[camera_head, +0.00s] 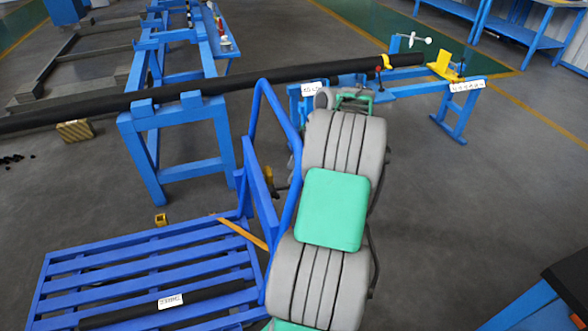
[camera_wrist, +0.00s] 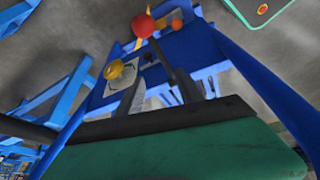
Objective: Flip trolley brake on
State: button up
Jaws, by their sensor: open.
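The blue trolley (camera_head: 95,262) has a slatted deck at the lower left of the head view, with an upright blue tube frame at its right end. In the wrist view, a red ball knob (camera_wrist: 143,27) with a yellow-orange strip behind it shows just beyond my fingertips. It may be the brake lever; I cannot tell its setting. A smaller orange ball (camera_wrist: 177,24) and a yellow round part (camera_wrist: 115,70) show nearby. My gripper (camera_wrist: 150,60) is open, its dark fingers apart near the red knob, with no clear contact. My arm hides the gripper in the head view.
A long black shaft (camera_head: 250,84) rests across blue stands (camera_head: 180,118) behind the trolley. A dark bar with a white label (camera_head: 171,300) lies on the deck. Blue frame tubes (camera_wrist: 270,80) stand close around my gripper. Open floor lies to the right.

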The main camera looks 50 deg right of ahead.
jog(key=shift+o, duration=0.6)
jog(key=shift+r, duration=0.1)
jog(key=p+v, duration=0.2)
jog(key=v, duration=0.5)
jog(key=shift+r, duration=0.3)
jog(key=shift+s, duration=0.1)
jog(key=shift+c, duration=0.3)
